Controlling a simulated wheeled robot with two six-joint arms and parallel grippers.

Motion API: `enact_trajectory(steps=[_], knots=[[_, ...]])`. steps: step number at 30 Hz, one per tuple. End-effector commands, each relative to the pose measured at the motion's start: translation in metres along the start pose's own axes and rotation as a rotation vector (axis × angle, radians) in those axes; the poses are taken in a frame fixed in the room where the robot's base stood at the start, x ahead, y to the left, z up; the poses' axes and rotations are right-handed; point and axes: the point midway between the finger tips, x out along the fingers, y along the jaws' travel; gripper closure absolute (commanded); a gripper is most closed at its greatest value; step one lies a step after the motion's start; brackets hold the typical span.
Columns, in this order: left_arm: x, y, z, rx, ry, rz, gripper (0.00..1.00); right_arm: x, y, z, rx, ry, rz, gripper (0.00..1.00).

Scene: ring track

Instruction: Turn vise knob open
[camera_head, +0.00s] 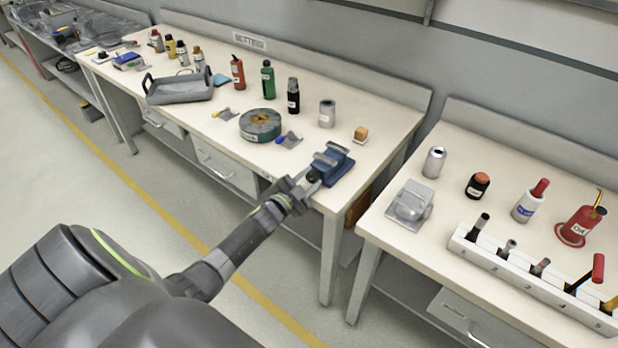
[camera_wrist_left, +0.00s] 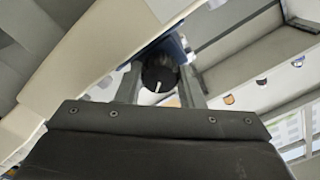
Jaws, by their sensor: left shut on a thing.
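The blue vise (camera_head: 327,165) with grey jaws is at the front right corner of the left workbench. Its dark round knob (camera_wrist_left: 160,76) with a white mark faces my left wrist camera; the mark points nearly straight down in that view. My left gripper (camera_head: 308,183) reaches the knob from the front of the bench. In the left wrist view its two fingers (camera_wrist_left: 158,86) stand on either side of the knob, shut on it. The gripper partly hides the knob in the head view. My right gripper is in neither view.
The left workbench (camera_head: 385,105) holds a round grey-green container (camera_head: 260,125), a grey tray (camera_head: 180,87), a grey can (camera_head: 327,113) and several bottles behind the vise. A second bench (camera_head: 385,235) stands to the right, across a narrow gap. The floor in front is clear.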

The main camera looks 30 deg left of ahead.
Motion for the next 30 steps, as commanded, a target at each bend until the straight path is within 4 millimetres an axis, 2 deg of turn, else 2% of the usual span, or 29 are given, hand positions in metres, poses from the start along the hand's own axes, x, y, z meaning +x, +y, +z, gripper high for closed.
enact_trajectory(steps=[16, 17, 21, 22, 30], knots=[[-0.0004, 0.0004, 0.0011, -0.03, -0.003, 0.0, 0.89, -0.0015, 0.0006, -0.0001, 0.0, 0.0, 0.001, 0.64], [-0.0004, 0.0004, 0.0012, -0.03, -0.003, 0.0, 0.65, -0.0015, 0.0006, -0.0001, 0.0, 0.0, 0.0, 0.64], [-0.0004, 0.0004, 0.001, -0.029, -0.002, 0.0, 0.46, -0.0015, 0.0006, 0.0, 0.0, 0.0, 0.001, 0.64], [-0.0004, 0.0004, 0.0009, -0.028, -0.002, 0.0, 0.44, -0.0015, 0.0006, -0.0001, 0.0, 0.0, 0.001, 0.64], [-0.0008, 0.0003, 0.0006, -0.027, -0.001, 0.0, 0.44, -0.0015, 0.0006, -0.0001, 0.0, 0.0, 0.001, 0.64]])
